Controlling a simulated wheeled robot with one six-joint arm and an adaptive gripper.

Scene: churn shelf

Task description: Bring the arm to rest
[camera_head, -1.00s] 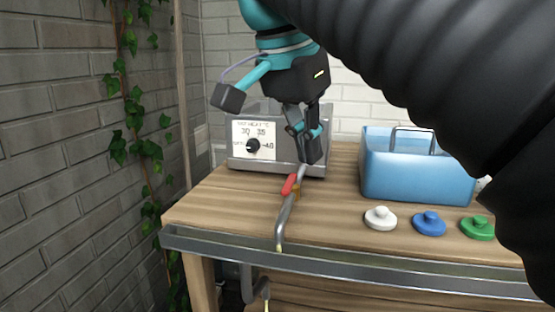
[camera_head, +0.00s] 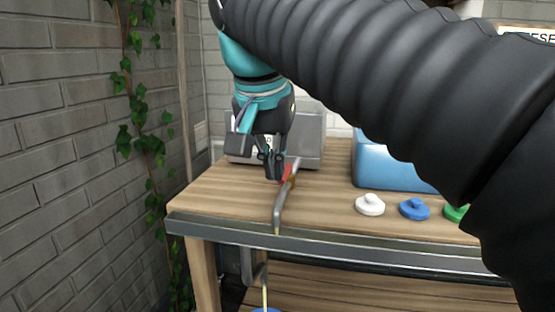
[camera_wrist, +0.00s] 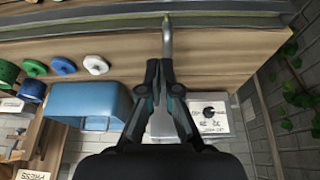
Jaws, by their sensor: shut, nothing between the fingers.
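My gripper (camera_head: 272,166) is at the end of my dark arm, above the left part of the wooden shelf top. Its fingers are together with nothing between them. In the wrist view my gripper (camera_wrist: 161,78) points toward the shelf's metal front edge. A bent metal pipe (camera_head: 280,209) with a red part lies just below and beside the fingertips in the head view, running to the front edge. In the wrist view the pipe (camera_wrist: 167,40) shows straight beyond the fingertips. I cannot tell whether they touch.
A grey control box (camera_head: 309,140) stands behind my gripper; its dial (camera_wrist: 208,111) shows in the wrist view. A blue bin (camera_head: 385,172) stands to the right. White (camera_head: 370,205), blue (camera_head: 414,209) and green (camera_head: 456,213) caps lie in front of it. Ivy (camera_head: 148,143) climbs the left wall.

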